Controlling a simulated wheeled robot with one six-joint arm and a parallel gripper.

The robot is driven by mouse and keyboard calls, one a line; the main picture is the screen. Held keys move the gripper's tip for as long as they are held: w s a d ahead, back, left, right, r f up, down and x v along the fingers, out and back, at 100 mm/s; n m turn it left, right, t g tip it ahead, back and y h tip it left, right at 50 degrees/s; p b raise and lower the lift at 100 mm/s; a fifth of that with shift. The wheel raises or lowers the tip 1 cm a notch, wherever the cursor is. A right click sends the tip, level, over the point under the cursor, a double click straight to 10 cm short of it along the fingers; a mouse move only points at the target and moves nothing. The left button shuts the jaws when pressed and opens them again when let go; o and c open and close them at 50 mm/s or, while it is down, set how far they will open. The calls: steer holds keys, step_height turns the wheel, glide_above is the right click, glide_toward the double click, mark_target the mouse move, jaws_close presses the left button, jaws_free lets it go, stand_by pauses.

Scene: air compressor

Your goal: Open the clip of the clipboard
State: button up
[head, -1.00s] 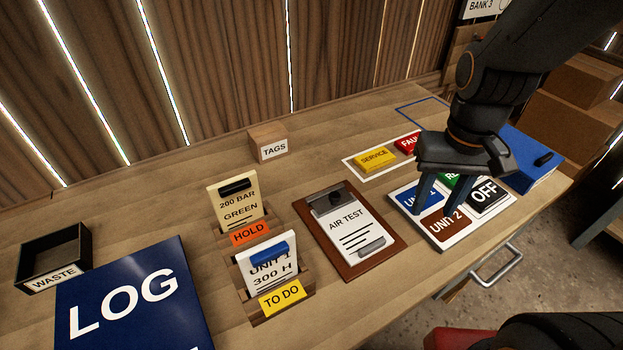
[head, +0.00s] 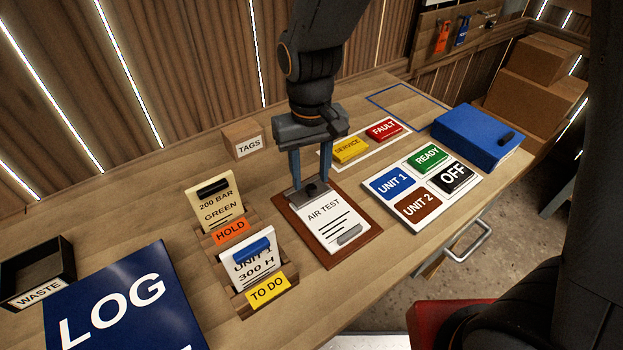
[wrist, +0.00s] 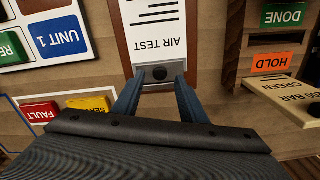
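The clipboard (head: 361,247) is a brown board with a white AIR TEST sheet (head: 329,216), lying on the bench.
Left of the clipboard stand two card holders, HOLD (head: 231,230) and TO DO (head: 268,288). The TAGS block (head: 244,140) is behind. On the right are the button panel (head: 398,215), SERVICE and FAULT blocks (head: 383,130), and a blue box (head: 478,137).

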mark_target(310, 190)
steer(key=shift+f, duration=1.25)
jaws_close()
